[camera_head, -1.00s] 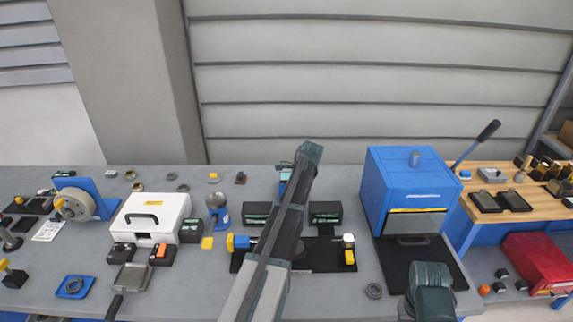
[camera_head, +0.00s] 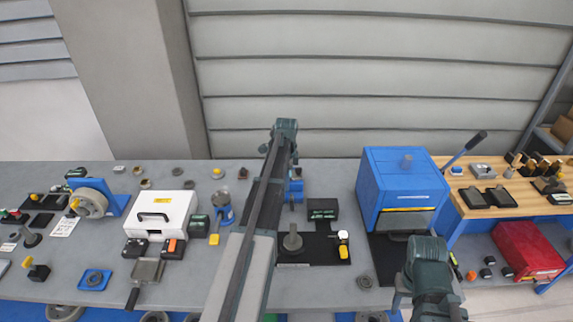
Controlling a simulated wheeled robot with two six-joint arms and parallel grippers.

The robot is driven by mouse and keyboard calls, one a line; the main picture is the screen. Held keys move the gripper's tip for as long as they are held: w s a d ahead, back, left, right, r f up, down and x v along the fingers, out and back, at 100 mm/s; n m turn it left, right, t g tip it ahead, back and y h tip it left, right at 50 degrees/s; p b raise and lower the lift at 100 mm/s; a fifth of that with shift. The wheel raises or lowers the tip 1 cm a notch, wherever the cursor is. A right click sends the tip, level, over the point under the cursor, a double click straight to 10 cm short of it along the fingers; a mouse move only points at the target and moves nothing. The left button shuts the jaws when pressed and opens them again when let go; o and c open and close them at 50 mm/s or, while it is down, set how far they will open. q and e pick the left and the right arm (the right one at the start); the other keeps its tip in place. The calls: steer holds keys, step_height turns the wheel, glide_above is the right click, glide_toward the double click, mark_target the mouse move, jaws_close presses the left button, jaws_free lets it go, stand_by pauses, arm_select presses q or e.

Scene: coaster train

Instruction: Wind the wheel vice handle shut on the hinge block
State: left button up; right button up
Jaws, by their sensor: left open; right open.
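A black mat (camera_head: 310,247) lies mid-bench, partly hidden by my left arm. A blue fixture (camera_head: 295,190) stands behind it, mostly hidden; I cannot tell whether it is the wheel vice. A grey round-based post (camera_head: 292,240) stands on the mat. A grey wheel on a blue bracket (camera_head: 90,203) stands far left. I cannot single out the hinge block. My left gripper (camera_head: 285,128) is raised above the back of the bench, open, touching nothing visible. My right gripper (camera_head: 428,262) is at the front right, open, beside the bench's right part; its fingertips are hard to make out.
A blue box machine (camera_head: 403,185) with a lever stands right of the mat. A white case (camera_head: 160,212) and a blue-based pot (camera_head: 223,208) stand to the left. A black box (camera_head: 322,208) stands behind the mat.

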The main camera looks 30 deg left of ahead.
arm_select(q)
steer(key=shift+r+p, duration=1.2)
steer(key=shift+r, duration=0.5)
steer(key=s+d+f+n+b, duration=0.15)
steer(key=s+d, duration=0.25)
steer(key=d, duration=0.7)
steer(key=s+d+f+n+b, duration=0.1)
steer(key=s+d+f+b, duration=0.25)
steer(key=d, duration=0.65)
steer(key=s+d+f+n+b, duration=0.2)
steer(key=s+d, duration=0.6)
steer(key=s, duration=0.1)
steer(key=s+d+f+n+y+b, duration=0.1)
steer(key=s+d+f+n+b, duration=0.1)
steer(key=s+d, duration=0.6)
steer(key=shift+s+d+f+n+b, duration=0.15)
steer(key=shift+s+f+n+b, duration=0.25)
steer(key=shift+n, duration=0.25)
